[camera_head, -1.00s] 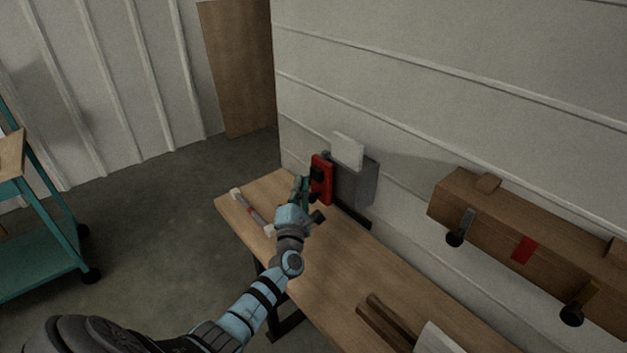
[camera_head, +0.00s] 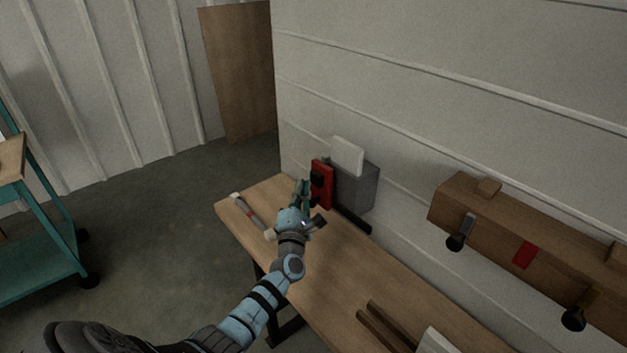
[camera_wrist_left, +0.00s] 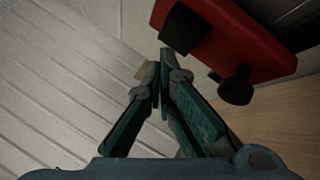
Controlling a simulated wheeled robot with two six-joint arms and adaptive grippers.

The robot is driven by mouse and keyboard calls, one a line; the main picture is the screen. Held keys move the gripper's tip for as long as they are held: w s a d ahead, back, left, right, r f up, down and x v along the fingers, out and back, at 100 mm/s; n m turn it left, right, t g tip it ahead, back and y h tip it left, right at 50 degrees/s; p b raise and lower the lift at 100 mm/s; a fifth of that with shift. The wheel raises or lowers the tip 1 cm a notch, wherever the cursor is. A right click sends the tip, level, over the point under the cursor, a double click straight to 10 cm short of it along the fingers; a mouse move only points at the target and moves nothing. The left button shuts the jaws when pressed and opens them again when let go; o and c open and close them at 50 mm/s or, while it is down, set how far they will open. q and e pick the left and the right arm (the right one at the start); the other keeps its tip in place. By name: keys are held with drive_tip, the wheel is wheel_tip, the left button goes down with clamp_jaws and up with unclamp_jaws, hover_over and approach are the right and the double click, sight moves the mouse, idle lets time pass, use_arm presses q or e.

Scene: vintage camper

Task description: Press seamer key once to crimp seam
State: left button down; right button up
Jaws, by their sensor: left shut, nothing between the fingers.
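The seamer stands on the bench against the wall: a grey box (camera_head: 362,188) with a red front panel (camera_head: 325,192) and a white block (camera_head: 347,157) on top. In the left wrist view, the red panel (camera_wrist_left: 245,42) carries a black square key (camera_wrist_left: 184,27) and a round black knob (camera_wrist_left: 236,88). My left gripper (camera_head: 303,184) is shut and empty, just in front of the panel's left side. In the wrist view its green fingertips (camera_wrist_left: 161,62) meet just below and left of the square key; contact cannot be told. My right gripper is not in view.
A wooden bench (camera_head: 325,262) runs along the wall. A white-ended rod (camera_head: 248,212) lies left of my arm, and brown bars (camera_head: 385,328) lie near the front. A wooden wall rack (camera_head: 500,222) is on the right. A teal cart (camera_head: 40,250) stands left across open floor.

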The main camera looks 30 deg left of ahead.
use_arm(q)
drive_tip(key=shift+w, duration=0.1)
idle(0.4)
drive_tip(key=shift+w+d, duration=0.15)
drive_tip(key=shift+w, duration=0.15)
drive_tip(key=shift+w+d+b, duration=0.2)
drive_tip(key=shift+w+b, duration=0.4)
drive_tip(key=shift+b, duration=0.1)
idle(0.7)
drive_tip(key=shift+s+a+p, duration=0.15)
drive_tip(key=shift+s+p, duration=0.15)
drive_tip(key=shift+s, duration=0.2)
drive_tip(key=shift+s+a+p, duration=0.15)
drive_tip(key=shift+s+p, duration=0.15)
drive_tip(key=shift+s, duration=0.2)
drive_tip(key=shift+s, duration=0.1)
drive_tip(key=s+p, duration=0.1)
drive_tip(key=s, duration=0.1)
drive_tip(key=s+a+p, duration=0.1)
drive_tip(key=s, duration=0.1)
drive_tip(key=shift+s+a, duration=0.2)
drive_tip(key=shift+s, duration=0.15)
